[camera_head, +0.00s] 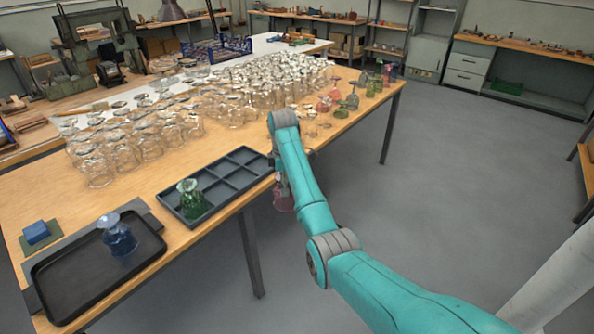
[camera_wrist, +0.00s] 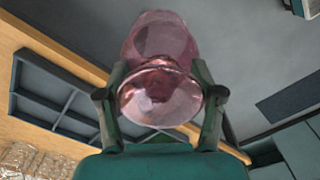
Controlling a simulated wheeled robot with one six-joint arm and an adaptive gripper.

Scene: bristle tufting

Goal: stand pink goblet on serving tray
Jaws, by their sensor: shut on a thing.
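The pink goblet (camera_head: 284,198) is held in my gripper (camera_head: 280,172), just off the table's front edge, with floor below it. In the wrist view the goblet (camera_wrist: 160,45) sits between the two fingers of my gripper (camera_wrist: 160,95), its clear pink round end facing the camera. My arm partly hides it in the head view. The serving tray (camera_head: 75,297) is black with rounded corners and lies at the table's near left end. A blue goblet (camera_head: 118,236) stands on its far right part; the near left part is bare.
A dark divided tray (camera_head: 232,175) lies between my gripper and the serving tray, with a green goblet (camera_head: 190,199) in its near left compartment. Many clear glasses (camera_head: 255,85) crowd the table behind. A blue block (camera_head: 36,232) lies on a green pad at the left.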

